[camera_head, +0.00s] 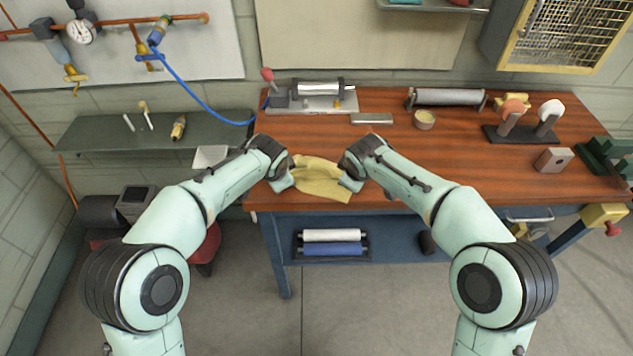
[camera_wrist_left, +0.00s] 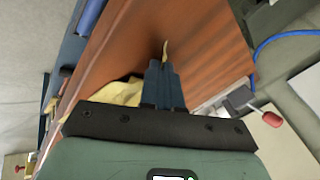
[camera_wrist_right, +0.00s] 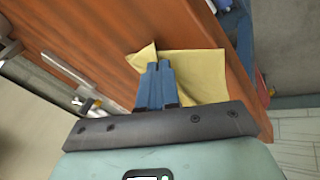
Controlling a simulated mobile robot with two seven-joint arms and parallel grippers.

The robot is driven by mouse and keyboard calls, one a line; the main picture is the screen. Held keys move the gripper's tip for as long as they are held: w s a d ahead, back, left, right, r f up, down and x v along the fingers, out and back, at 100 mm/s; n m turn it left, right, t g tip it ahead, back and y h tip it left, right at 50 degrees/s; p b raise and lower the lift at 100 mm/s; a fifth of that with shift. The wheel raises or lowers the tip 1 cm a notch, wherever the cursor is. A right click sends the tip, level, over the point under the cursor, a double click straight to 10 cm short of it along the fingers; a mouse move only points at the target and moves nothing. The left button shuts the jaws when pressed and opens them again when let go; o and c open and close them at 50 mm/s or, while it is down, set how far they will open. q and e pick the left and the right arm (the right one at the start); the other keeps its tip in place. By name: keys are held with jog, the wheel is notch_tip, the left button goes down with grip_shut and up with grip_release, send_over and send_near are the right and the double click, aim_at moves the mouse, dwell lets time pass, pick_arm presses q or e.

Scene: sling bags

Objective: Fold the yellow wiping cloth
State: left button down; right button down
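The yellow wiping cloth (camera_head: 320,182) lies at the front edge of the wooden workbench, between my two grippers. My left gripper (camera_head: 289,176) is at its left side. In the left wrist view the fingers (camera_wrist_left: 165,66) are together, with a small yellow tip of cloth poking out between them; more cloth (camera_wrist_left: 118,93) shows beside the fingers. My right gripper (camera_head: 350,176) is at its right side. In the right wrist view the fingers (camera_wrist_right: 158,66) are together on the cloth (camera_wrist_right: 207,73), with a raised corner to their left. The cloth's underside is hidden.
Behind stand a device with a red knob (camera_head: 267,75), a grey roller (camera_head: 447,97), a round tin (camera_head: 424,119) and a stand with two rounded heads (camera_head: 515,133). A grey block (camera_head: 553,160) is farther right.

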pick_arm(q)
jog(key=shift+w+a+f, duration=0.2)
jog(key=shift+w+a, duration=0.05)
jog(key=shift+a, duration=0.25)
pick_arm(e)
jog(key=shift+w+d+f, duration=0.15)
jog(key=shift+w+d, duration=0.15)
jog(key=shift+d, duration=0.2)
pick_arm(q)
jog(key=c, duration=1.1)
grip_release()
jog(key=shift+s+d, duration=0.1)
pick_arm(e)
jog(key=c, duration=1.1)
grip_release()
jog(key=shift+s, duration=0.1)
pick_arm(q)
jog(key=shift+o, duration=0.5)
jog(key=shift+d, duration=0.1)
pick_arm(e)
jog(key=shift+o, duration=0.5)
jog(key=shift+a, duration=0.2)
pick_arm(q)
jog(key=shift+s+d, duration=0.1)
jog(key=shift+d, duration=0.05)
pick_arm(e)
jog(key=shift+s+a, duration=0.1)
jog(key=shift+a, duration=0.05)
jog(key=shift+f, duration=0.1)
